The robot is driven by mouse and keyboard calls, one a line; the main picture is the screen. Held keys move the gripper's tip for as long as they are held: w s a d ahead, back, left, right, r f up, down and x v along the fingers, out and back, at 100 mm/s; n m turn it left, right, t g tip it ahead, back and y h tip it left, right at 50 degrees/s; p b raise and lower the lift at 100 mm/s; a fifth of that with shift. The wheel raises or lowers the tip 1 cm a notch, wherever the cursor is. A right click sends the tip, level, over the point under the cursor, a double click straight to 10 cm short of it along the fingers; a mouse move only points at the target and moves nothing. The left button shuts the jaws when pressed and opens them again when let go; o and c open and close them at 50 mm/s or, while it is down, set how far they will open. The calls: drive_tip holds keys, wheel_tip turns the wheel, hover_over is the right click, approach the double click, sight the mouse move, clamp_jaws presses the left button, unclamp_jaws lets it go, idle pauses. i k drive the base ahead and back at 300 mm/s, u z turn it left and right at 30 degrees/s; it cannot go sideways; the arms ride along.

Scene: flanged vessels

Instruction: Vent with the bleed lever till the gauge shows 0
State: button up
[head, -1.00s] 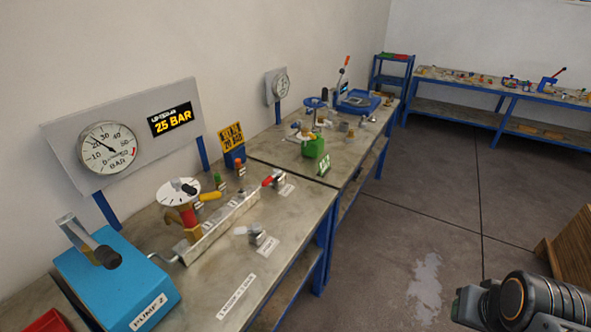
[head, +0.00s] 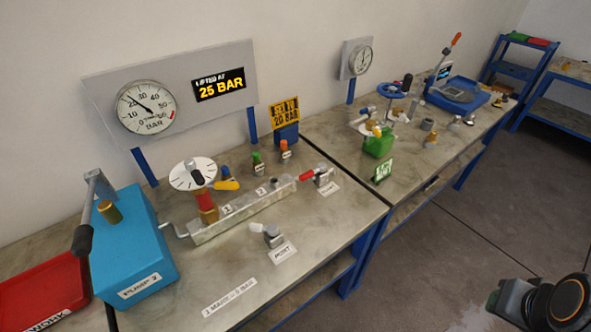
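The round white gauge (head: 147,107) hangs on a grey panel at the left in the head view. Its needle points up and left, near the 20 mark, away from 0. A small fitting with a pale lever (head: 268,233) stands on the bench in front of the block. The small labels are too blurred for me to tell which is the bleed lever. Only part of my arm shows at the bottom right, over the floor; my gripper's fingers are not visible.
A blue pump box (head: 132,245) with a black-gripped handle and a red tray (head: 45,290) stand at the left. A white dial (head: 193,173) and yellow handle (head: 226,185) rise above the block. The display (head: 219,85) reads 25 BAR. The bench front is mostly clear.

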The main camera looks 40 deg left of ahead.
sight(311, 173)
drive_tip(key=u, duration=0.9)
drive_tip(key=i, duration=0.85)
drive_tip(key=u, duration=1)
